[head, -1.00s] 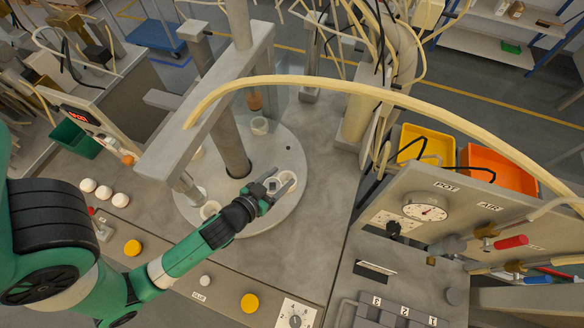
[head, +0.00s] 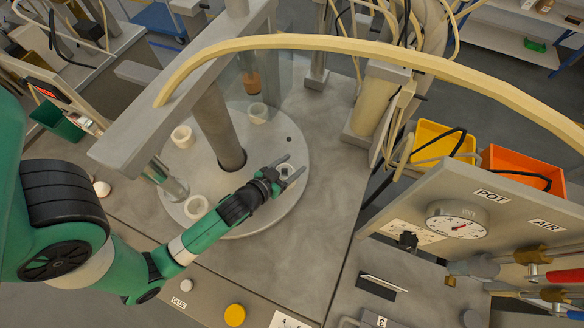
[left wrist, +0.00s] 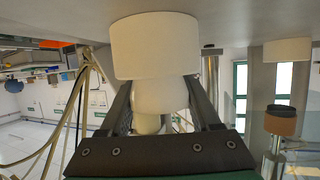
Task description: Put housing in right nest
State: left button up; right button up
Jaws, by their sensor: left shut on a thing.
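My left gripper (head: 292,165) reaches over the round grey turntable (head: 285,205) at its right-hand nest (head: 287,171). It is shut on a white rounded housing (left wrist: 160,95), seen between the fingers in the left wrist view. That view looks upside down, and a wider white cup (left wrist: 155,45), apparently the nest, lies just beyond the housing and partly hides it. The two line up, but I cannot tell whether the housing is seated. In the head view the fingers largely cover both. My right gripper is not in view.
Other white nests stand at the turntable's front (head: 196,207), back (head: 258,113) and left (head: 182,136). A thick grey post (head: 218,130) rises from its middle. A beige hose (head: 330,42) arches overhead. A gauge panel (head: 458,220) stands at the right.

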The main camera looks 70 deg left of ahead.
pick_arm(q)
jog(key=shift+w, duration=0.1)
jog(key=o, duration=1.3)
jog(key=shift+r, duration=0.3)
jog(key=v, duration=0.7)
jog(key=b+v, duration=0.1)
jog(key=v, duration=0.3)
jog(key=shift+d+f, duration=0.15)
jog(key=shift+f, duration=0.2)
jog(key=shift+s+r, duration=0.35)
jog(key=shift+s, duration=0.15)
